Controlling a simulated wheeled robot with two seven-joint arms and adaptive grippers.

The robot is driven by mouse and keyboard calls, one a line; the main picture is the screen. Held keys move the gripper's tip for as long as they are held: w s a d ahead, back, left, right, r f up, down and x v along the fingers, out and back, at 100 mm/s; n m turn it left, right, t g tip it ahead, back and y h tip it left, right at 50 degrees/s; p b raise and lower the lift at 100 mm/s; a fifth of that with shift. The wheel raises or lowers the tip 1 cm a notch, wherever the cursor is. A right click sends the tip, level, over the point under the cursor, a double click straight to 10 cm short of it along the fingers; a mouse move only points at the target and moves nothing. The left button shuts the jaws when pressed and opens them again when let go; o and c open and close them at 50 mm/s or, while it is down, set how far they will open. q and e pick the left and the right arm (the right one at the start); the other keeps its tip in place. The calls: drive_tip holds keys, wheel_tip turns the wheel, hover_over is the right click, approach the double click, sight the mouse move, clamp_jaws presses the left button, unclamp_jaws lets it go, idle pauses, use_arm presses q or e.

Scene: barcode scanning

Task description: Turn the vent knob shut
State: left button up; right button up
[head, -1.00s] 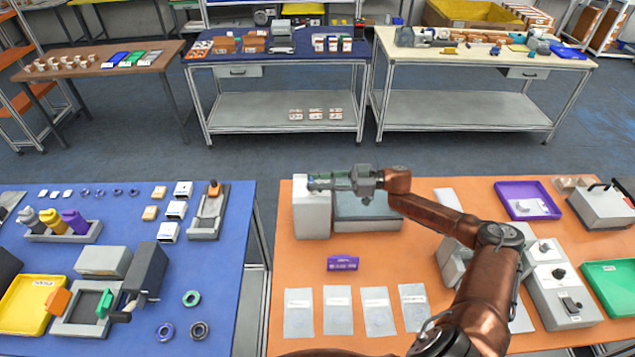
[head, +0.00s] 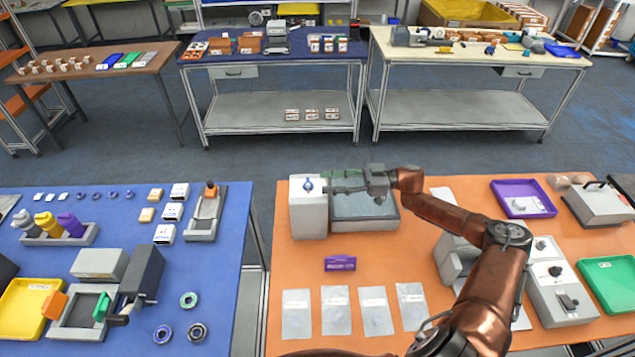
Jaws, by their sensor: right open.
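A small blue knob (head: 308,185) sits on the upper front of a pale upright box (head: 309,218), at the left of the orange table. It looks like the vent knob; its exact turn is too small to tell. A grey open-topped tank (head: 365,225) stands against the box's right side. My right gripper (head: 328,189) reaches in from the right above the tank, fingers pointing left at the knob. The gripper is open and empty, its tips just right of the knob with a slight gap. My left gripper is out of view.
A purple labelled block (head: 340,264) and several flat pouches (head: 336,310) lie in front of the box. A purple tray (head: 523,199), a green tray (head: 610,277) and grey devices (head: 560,290) fill the right side. Bare orange table surrounds the purple block.

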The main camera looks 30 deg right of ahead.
drive_tip(key=v, duration=0.6)
drive_tip(key=shift+s+d, duration=0.2)
drive_tip(key=shift+d, duration=0.1)
drive_tip(key=shift+f, duration=0.1)
